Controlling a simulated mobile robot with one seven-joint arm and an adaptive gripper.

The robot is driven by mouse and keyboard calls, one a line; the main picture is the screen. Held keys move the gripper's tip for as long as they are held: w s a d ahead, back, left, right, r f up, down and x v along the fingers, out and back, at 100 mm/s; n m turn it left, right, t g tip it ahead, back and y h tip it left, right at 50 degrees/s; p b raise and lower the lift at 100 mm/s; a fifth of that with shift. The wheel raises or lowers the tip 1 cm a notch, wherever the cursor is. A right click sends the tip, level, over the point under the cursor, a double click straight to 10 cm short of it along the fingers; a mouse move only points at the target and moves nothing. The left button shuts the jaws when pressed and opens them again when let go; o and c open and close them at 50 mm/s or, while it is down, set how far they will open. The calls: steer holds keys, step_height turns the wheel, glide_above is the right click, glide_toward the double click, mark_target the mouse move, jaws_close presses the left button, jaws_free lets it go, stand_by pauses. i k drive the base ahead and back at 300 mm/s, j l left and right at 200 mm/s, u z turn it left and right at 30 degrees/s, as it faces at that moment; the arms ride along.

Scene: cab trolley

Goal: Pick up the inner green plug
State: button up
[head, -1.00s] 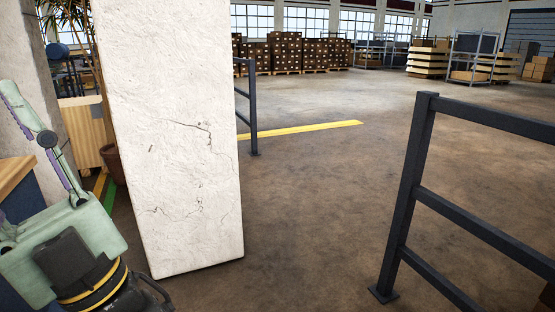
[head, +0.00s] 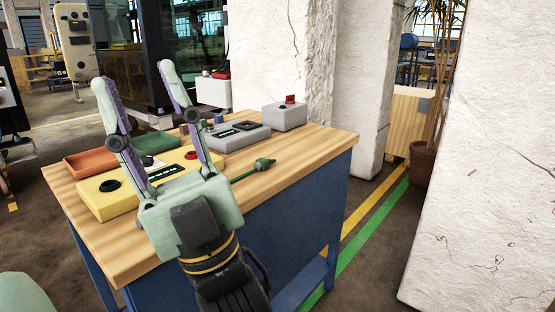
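A green plug-like piece (head: 263,163) lies on the right part of the wooden table top, with a thin green length running from it toward my gripper. I see only this one clearly and cannot tell whether it is the inner plug. My gripper (head: 135,82) is above the table, left of that piece. Its two fingers point up and away and are spread apart, with nothing visible held between them. My gripper's body hides part of the table's near edge and some of the things behind it.
The table (head: 325,150) also carries a yellow box (head: 98,203) with a black button, an orange tray (head: 88,163), a grey slotted unit (head: 238,138) and a grey box with a red button (head: 288,117). White pillars (head: 475,170) stand right and behind. Floor shows between table and pillar.

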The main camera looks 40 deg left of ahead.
mark_target(262, 164)
steer(key=i+l+u, duration=0.15)
steer(key=u, duration=0.25)
steer(key=i+l+u, duration=0.35)
steer(key=l+u, duration=0.15)
steer(key=u, duration=0.25)
steer(key=i+l+u, duration=0.4)
steer(key=i+j, duration=0.6)
steer(key=j, duration=0.15)
